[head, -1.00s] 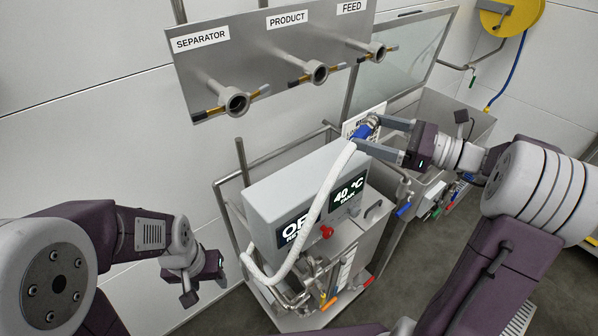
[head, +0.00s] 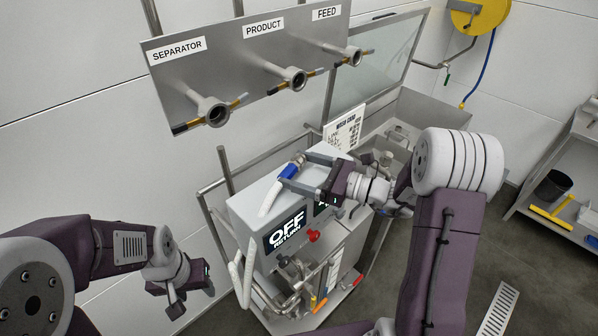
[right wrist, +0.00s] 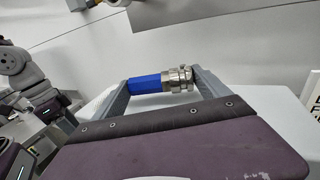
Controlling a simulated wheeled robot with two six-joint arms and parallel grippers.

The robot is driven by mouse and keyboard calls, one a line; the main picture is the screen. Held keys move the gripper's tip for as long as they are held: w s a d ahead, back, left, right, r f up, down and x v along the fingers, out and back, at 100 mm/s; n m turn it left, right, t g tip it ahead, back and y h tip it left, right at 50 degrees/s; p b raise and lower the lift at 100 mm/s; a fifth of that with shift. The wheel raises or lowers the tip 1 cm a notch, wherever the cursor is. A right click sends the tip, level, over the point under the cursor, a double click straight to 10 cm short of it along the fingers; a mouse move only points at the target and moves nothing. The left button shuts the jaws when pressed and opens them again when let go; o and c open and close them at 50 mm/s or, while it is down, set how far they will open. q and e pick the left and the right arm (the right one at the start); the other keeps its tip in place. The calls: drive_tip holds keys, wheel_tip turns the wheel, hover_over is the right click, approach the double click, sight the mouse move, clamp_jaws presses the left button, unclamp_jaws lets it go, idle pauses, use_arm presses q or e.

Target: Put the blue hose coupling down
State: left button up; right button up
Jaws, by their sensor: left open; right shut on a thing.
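The blue hose coupling (head: 289,171) has a blue sleeve and a metal end. It is at the top of the grey control box (head: 250,207); whether it touches the box is unclear. My right gripper (head: 296,168) is shut on it. In the right wrist view the coupling (right wrist: 165,80) lies crosswise between the two grey fingers. Its white hose (head: 270,197) runs down over the box front and loops beside the unit at lower left. My left gripper (head: 176,303) is open and empty at the lower left, away from the unit.
A wall panel (head: 225,75) carries three pipe ports labelled SEPARATOR, PRODUCT and FEED. A white sign (head: 344,127) stands behind the box. A sink (head: 430,110) is at the back right. A shelf with a black bucket (head: 553,186) is at far right. Pipes and valves crowd the unit's front.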

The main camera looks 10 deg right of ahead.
drive_tip(key=shift+f, duration=0.5)
drive_tip(key=shift+w+d+f, duration=0.1)
drive_tip(key=shift+d, duration=0.15)
drive_tip(key=shift+a+f, duration=0.1)
drive_tip(key=shift+f, duration=0.05)
drive_tip(key=o, duration=1.4)
drive_tip(key=shift+r, duration=0.25)
drive_tip(key=b+v, duration=0.2)
drive_tip(key=v, duration=1)
drive_tip(key=shift+b, duration=0.35)
